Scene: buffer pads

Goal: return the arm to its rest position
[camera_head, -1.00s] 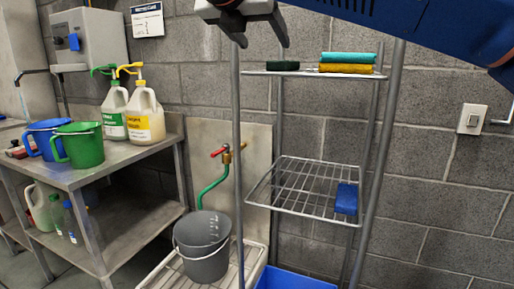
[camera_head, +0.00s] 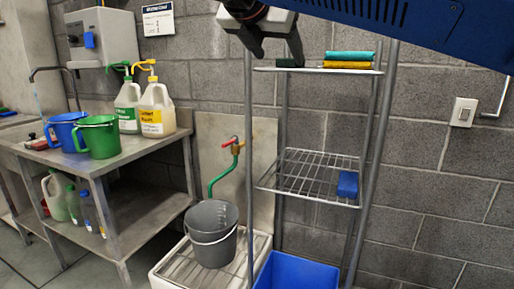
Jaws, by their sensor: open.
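My gripper (camera_head: 277,52) hangs at the top of the view, in front of the upper left of the wire rack. Its fingers point down and toward the rack, and no thing shows between them. My blue arm (camera_head: 400,22) reaches in from the upper right. On the rack's top shelf (camera_head: 315,71), a dark green pad (camera_head: 287,63) lies at the left, partly hidden by my gripper. A teal pad (camera_head: 349,56) lies on a yellow pad (camera_head: 347,65) at the right. A blue pad (camera_head: 347,184) sits on the lower wire shelf (camera_head: 300,172).
A blue bin (camera_head: 297,272) stands under the rack. A grey bucket (camera_head: 211,232) stands on a white grated basin (camera_head: 175,265). A steel table (camera_head: 130,152) at left holds a blue jug (camera_head: 66,130), a green jug (camera_head: 98,137) and two pump bottles. Wall is behind.

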